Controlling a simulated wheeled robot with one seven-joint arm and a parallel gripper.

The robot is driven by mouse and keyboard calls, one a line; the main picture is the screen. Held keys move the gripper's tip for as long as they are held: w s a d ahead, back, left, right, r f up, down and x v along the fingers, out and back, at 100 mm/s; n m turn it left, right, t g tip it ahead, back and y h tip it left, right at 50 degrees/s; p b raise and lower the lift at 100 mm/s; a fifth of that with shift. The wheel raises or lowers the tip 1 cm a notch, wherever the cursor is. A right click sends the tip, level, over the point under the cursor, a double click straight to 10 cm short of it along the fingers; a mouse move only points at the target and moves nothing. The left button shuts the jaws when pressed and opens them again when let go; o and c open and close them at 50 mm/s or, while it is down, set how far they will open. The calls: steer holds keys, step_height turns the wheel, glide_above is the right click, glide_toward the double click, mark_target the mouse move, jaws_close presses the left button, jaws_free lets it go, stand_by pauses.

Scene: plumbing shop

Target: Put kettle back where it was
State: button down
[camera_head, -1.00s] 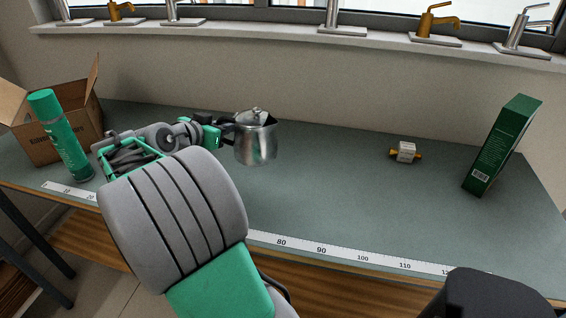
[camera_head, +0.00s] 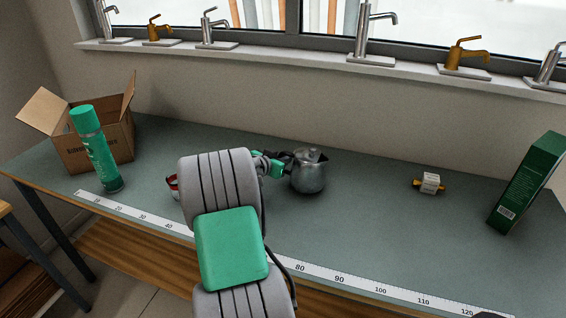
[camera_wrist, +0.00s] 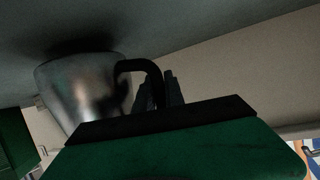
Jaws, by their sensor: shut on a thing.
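The kettle (camera_head: 308,175) is a small silver metal pot with a lid and a black handle. It is upright, over the middle of the grey-green workbench (camera_head: 370,235). In the wrist view the kettle (camera_wrist: 82,92) appears at the left, with its base close to the bench surface and a dark shadow there. I cannot tell whether it touches the bench. My gripper (camera_head: 284,160) comes from the left and is shut on the black handle; the fingers (camera_wrist: 165,90) also show against the handle in the wrist view. My arm hides part of the bench left of the kettle.
A cardboard box (camera_head: 72,155) and a green spray can (camera_head: 97,155) stand at the left. A small brass-ended valve (camera_head: 430,183) and a green carton (camera_head: 525,185) are at the right. A red and white thing (camera_head: 172,186) is partly behind my arm. A measuring strip (camera_head: 340,278) runs along the front edge.

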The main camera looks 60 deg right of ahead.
steer(key=shift+f, duration=1)
steer(key=c, duration=1.4)
jaws_free()
steer(key=shift+a, duration=0.1)
